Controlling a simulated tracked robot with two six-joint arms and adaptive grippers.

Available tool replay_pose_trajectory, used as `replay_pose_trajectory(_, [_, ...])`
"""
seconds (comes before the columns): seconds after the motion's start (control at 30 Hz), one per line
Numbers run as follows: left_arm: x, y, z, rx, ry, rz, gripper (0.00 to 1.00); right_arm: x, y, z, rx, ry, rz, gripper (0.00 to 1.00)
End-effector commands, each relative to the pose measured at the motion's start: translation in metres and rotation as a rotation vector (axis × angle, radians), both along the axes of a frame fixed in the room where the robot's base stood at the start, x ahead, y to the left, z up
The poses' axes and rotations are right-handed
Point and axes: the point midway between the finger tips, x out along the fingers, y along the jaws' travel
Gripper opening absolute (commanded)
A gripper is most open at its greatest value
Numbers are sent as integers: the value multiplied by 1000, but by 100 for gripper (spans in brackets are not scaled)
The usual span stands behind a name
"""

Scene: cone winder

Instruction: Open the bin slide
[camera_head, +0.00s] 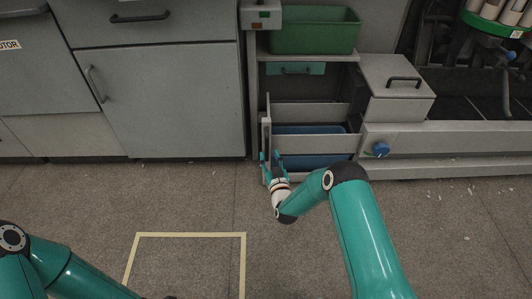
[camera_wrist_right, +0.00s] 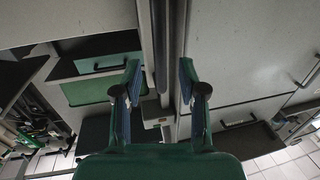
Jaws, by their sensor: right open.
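The bin slide is the low grey rack (camera_head: 310,145) under the shelf, with grey cross rails and a blue bin (camera_head: 312,162) partly hidden behind them. A narrow upright grey front (camera_head: 266,135) stands at its left end. My right gripper (camera_head: 270,156) is open at the lower part of this upright, with its fingers pointing at it. In the right wrist view, my right gripper (camera_wrist_right: 160,78) has its fingers apart, and a vertical grey bar (camera_wrist_right: 162,40) shows between them. I cannot tell whether either finger touches it. Of my left arm only links show at lower left.
A green bin (camera_head: 315,32) sits on the shelf above, over a teal drawer front (camera_head: 295,68). A grey lidded box (camera_head: 398,85) and a blue knob (camera_head: 380,149) are to the right. Grey cabinets (camera_head: 175,95) stand left. The floor in front is clear, with yellow tape (camera_head: 190,235).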

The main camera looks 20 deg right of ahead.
Motion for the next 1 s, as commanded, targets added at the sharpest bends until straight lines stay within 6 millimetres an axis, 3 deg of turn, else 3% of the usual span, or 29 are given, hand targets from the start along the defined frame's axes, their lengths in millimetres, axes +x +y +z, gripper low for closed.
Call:
replay_pose_trajectory(0.1, [0,0,-14,0,0,0,40,23,-1,-3,1,-4,0,41])
replay_pose_trajectory(0.3, [0,0,-22,0,0,0,40,44,-4,-2,1,-1,0,41])
replay_pose_trajectory(0.67, [0,0,-23,0,0,0,40,49,-5,0,1,1,0,41])
replay_pose_trajectory(0.7, [0,0,-23,0,0,0,40,49,-5,0,1,1,0,40])
replay_pose_trajectory(0.93, [0,0,-23,0,0,0,40,49,-5,0,0,1,-1,1])
replay_pose_trajectory(1.0, [0,0,-23,0,0,0,40,49,-5,0,0,1,-1,0])
